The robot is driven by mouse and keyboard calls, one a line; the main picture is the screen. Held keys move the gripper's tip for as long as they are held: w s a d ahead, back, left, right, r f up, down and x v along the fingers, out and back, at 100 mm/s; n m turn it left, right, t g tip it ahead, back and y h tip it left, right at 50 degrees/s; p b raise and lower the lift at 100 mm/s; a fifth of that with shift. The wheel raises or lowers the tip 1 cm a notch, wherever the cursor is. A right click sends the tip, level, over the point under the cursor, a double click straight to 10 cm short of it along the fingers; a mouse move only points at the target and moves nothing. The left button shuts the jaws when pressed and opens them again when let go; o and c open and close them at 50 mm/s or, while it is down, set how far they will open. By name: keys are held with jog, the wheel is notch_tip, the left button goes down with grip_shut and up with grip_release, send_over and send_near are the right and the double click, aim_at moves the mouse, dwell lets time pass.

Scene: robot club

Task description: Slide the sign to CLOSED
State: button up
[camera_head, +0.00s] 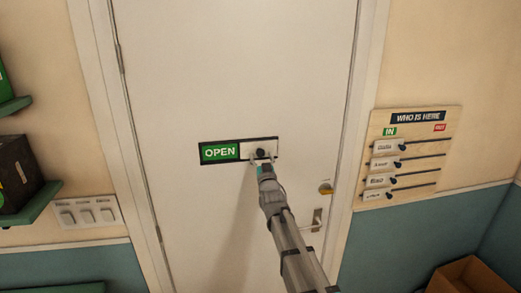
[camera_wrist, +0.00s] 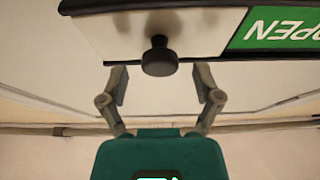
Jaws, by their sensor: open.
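The sliding sign (camera_head: 202,164) is a dark-framed plate on the white door. Its left part shows a green OPEN panel (camera_head: 220,152); a pale slider covers the right part. A black knob (camera_head: 260,152) stands out from the slider. In the wrist view the knob (camera_wrist: 159,57) is close, and the green panel (camera_wrist: 285,30) appears upside down at upper right. My gripper (camera_wrist: 160,85) is open, its two fingers on either side of the knob's line, with the knob at the fingertips. In the head view my gripper (camera_head: 262,161) is at the slider; contact cannot be told.
A WHO IS HERE board (camera_head: 412,152) with several name sliders hangs right of the door. A door handle (camera_head: 317,220) is below right of the sign. Switches (camera_head: 88,213) and green shelves (camera_head: 30,205) are at the left. A cardboard box (camera_head: 468,277) is at lower right.

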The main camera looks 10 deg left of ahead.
jog(key=shift+x, duration=1)
grip_shut()
